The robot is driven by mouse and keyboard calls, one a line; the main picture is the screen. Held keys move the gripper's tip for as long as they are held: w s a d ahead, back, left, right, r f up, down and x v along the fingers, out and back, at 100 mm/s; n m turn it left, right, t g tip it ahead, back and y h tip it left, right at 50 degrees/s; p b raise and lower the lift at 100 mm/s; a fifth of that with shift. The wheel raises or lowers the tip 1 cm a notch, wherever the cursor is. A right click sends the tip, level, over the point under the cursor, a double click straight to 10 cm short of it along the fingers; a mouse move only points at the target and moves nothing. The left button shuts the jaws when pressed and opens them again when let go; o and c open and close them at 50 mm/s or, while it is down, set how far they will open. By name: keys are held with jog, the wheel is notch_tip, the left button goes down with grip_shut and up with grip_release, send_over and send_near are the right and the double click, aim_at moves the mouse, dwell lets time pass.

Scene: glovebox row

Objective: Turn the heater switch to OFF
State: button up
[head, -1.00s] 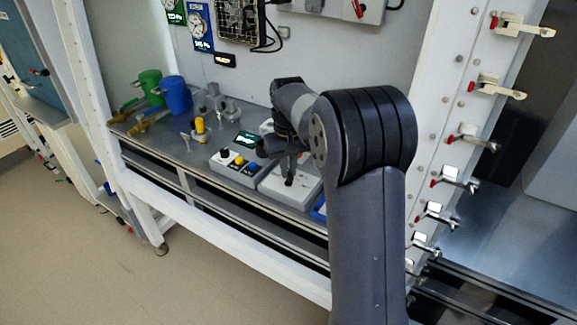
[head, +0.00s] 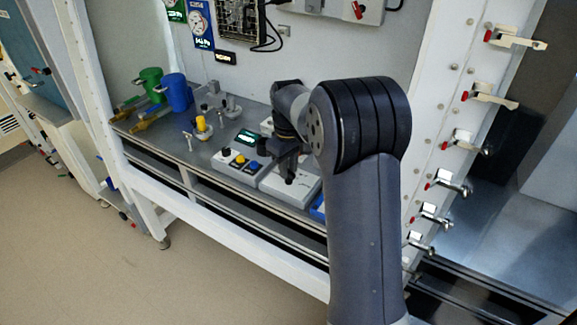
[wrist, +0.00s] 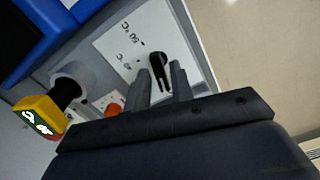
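The heater switch, a black lever knob (wrist: 159,72), stands on a white panel (wrist: 120,45) marked "50 °C" and "40 °C" in the wrist view. No OFF mark is legible. My gripper (wrist: 161,72) is open, with one grey finger on each side of the knob. I cannot tell if either finger touches it. In the head view my gripper (head: 288,168) is low over a pale box (head: 272,184) on the bench and partly hides it.
A control box (head: 228,167) with black, yellow and blue knobs is left of the pale box. A yellow part (wrist: 38,115) on a dark stem shows in the wrist view. Blue (head: 176,92) and green (head: 150,82) canisters stand farther left. A white frame post (head: 435,120) rises at right.

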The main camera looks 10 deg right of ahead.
jog(key=shift+o, duration=1)
notch_tip(320, 180, up, 11)
jog(key=shift+f, duration=0.15)
notch_tip(320, 180, down, 11)
jog(key=shift+r, duration=0.1)
jog(key=shift+m, duration=0.3)
dwell(0.3)
dwell(0.3)
